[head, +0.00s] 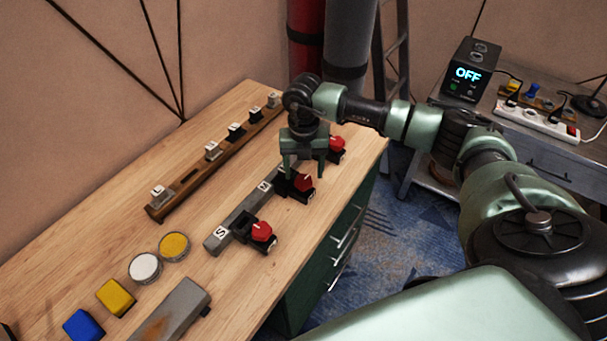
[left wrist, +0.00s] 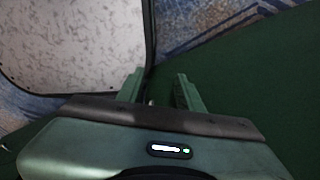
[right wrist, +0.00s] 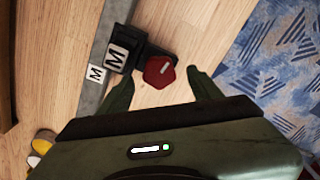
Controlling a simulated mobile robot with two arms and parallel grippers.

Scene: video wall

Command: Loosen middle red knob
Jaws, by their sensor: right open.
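The middle red knob (head: 303,181) sits on a black block on the rail marked M. In the right wrist view the red knob (right wrist: 159,71) shows a pale mark on its face. My right gripper (head: 305,168) is open above it. In the right wrist view the tips of my right gripper (right wrist: 160,84) lie on either side of the knob, with gaps; I cannot tell the height left. My left gripper (left wrist: 158,85) is open and empty.
A wooden rail (head: 185,186) with several small blocks lies further left on the table (head: 130,235). Yellow and white round buttons and coloured blocks are nearer. A side bench (head: 505,130) at the right carries a black box reading OFF (head: 468,73) and a power strip.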

